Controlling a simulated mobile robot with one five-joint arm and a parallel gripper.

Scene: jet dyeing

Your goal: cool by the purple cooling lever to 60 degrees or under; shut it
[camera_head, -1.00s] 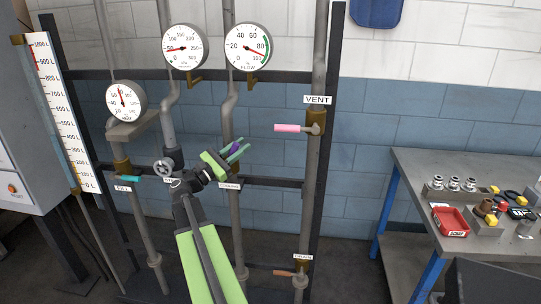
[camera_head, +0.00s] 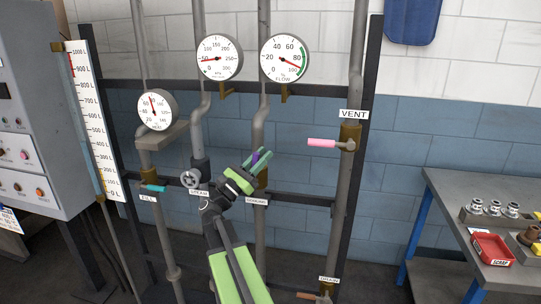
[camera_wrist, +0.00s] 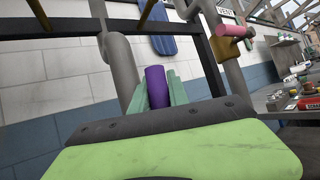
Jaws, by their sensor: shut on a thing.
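The purple cooling lever (camera_head: 256,156) sits above the COOLING label (camera_head: 256,202) on the middle pipe. My gripper (camera_head: 260,160), with teal fingers, is shut on it. In the wrist view the purple lever (camera_wrist: 157,87) stands nearly upright between the two fingers (camera_wrist: 157,96). A round dial at the left (camera_head: 157,110), numbered in twenties, has its red needle pointing up and slightly left; I cannot read its value exactly. My gripper and arm partly hide the lever's valve.
A small handwheel (camera_head: 190,178) and teal FILL lever (camera_head: 153,188) are left of my gripper. The pink VENT lever (camera_head: 322,143) is to its right. Pressure (camera_head: 219,58) and flow (camera_head: 284,58) dials hang above. A workbench (camera_head: 450,215) stands at right.

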